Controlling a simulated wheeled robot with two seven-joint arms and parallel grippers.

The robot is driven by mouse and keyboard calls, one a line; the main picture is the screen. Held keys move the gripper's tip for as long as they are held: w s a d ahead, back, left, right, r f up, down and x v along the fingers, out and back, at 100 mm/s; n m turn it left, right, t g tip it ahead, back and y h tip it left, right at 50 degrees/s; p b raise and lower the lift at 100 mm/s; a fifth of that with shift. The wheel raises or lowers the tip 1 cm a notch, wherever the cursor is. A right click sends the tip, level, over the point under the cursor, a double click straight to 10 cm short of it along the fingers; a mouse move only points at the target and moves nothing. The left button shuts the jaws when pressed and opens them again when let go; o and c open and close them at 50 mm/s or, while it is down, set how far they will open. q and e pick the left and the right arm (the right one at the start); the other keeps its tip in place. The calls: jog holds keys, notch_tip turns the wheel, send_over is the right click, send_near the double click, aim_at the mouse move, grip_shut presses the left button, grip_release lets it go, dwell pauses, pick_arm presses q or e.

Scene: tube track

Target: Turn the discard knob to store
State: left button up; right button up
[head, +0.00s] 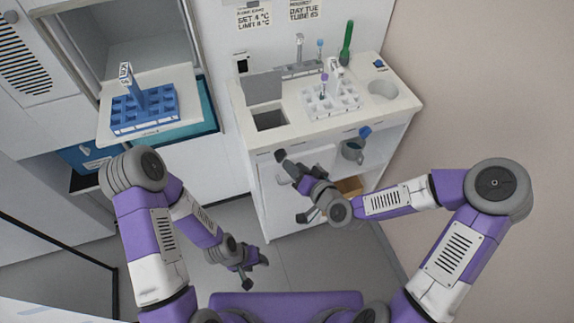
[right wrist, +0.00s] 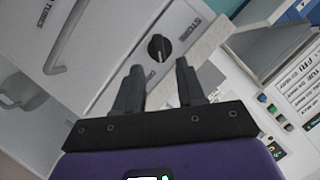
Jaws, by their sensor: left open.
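In the right wrist view a round black knob (right wrist: 159,47) sits on a pale front panel. The word STORE (right wrist: 190,27) is printed beside it, to the right. I cannot clearly tell which way the knob points. My right gripper (right wrist: 157,88) is open, and its two fingers point toward the knob, apart from it with nothing between them. In the head view my right gripper (head: 291,187) is in front of the counter's cabinet, and I cannot make out the knob there. My left gripper (head: 256,273) is open and empty, low over the floor.
The counter (head: 238,105) holds a white tube rack (head: 315,107) and a square opening (head: 270,118). A grey jug (head: 352,151) stands on the shelf below. At left, a blue rack (head: 145,112) rests on a white shelf (head: 107,128). A drawer handle (right wrist: 55,63) is left of the knob.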

aim_at(284, 158)
jog(key=x, duration=0.5)
grip_shut()
